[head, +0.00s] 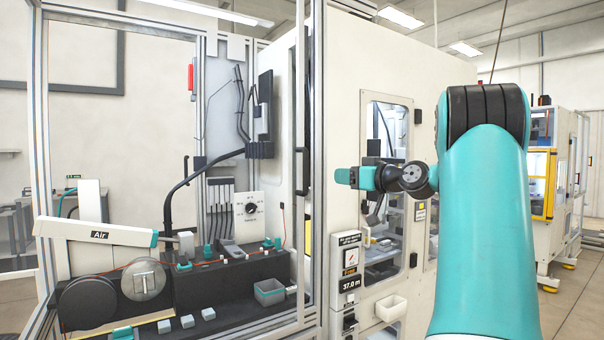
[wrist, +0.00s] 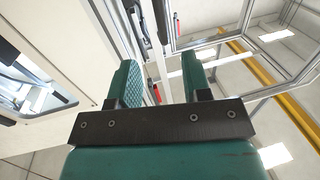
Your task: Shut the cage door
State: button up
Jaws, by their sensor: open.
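The cage is an aluminium-framed enclosure around the wire machine, on the left in the head view. Its door (head: 318,110) appears as a narrow upright frame, almost edge-on, so it seems to stand open, though how far is unclear. A black handle (head: 302,172) is on this upright. My gripper (head: 342,177) is right of the handle at about its height, fingers pointing left, apart from it in the picture. In the wrist view my gripper (wrist: 160,72) has two teal fingers spread with nothing between them. A dark handle-like part (wrist: 160,20) lies beyond them.
A white cabinet (head: 340,75) with a window stands behind my gripper. A meter box reading 37.0 m (head: 349,283) and a white bin (head: 391,308) are mounted below. Spools and an arm marked Air (head: 100,233) are inside the cage. Floor shows at the lower right.

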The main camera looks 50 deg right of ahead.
jog(key=p, duration=0.8)
send_near(301, 172)
jog(key=w, duration=0.2)
jog(key=w+a, duration=0.1)
jog(key=w, duration=0.1)
jog(key=w+a, duration=0.1)
jog(key=w, duration=0.1)
jog(key=shift+a+r, duration=0.25)
jog(key=shift+r, duration=0.1)
jog(key=shift+w+f, duration=0.15)
jog(key=shift+w, duration=0.5)
grip_shut()
